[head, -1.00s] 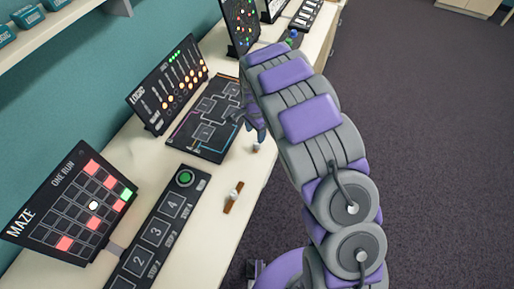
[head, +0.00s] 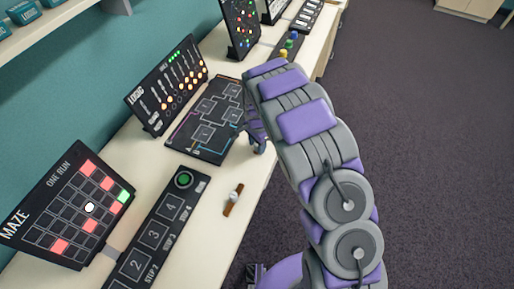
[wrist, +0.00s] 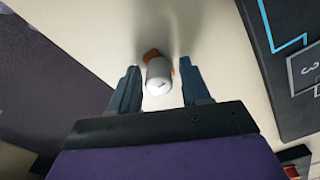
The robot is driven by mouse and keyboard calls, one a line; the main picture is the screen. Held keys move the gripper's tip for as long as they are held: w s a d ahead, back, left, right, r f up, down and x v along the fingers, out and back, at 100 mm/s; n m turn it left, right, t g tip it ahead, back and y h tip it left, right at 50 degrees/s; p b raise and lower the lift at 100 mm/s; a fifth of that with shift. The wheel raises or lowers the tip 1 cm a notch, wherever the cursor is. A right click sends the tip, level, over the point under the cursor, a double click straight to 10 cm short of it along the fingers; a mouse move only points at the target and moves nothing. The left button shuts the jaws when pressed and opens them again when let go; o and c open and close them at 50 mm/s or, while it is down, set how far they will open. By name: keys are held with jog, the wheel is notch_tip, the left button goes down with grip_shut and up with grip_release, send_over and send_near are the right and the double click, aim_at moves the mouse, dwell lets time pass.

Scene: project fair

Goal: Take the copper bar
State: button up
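My gripper (head: 255,138) is over the front edge of the white counter, beside the circuit board. In the wrist view my gripper (wrist: 160,73) is open. A small piece with a silver-white cylindrical grip (wrist: 159,78) and a copper-orange part (wrist: 152,54) stands between the blue fingers, with a gap on each side. It looks like the copper bar, but most of its body is hidden under the grip. In the head view my gripper hides it. A second, brown bar (head: 230,206) with a pale knob lies on the counter nearer the camera.
The circuit board (head: 207,120) lies left of my gripper; its edge (wrist: 277,70) shows at the wrist view's right. The logic panel (head: 165,87) stands behind it. A numbered step strip (head: 153,234) and the maze panel (head: 67,205) are nearer. Dark floor lies right of the counter.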

grip_shut()
jog(key=shift+r, duration=0.15)
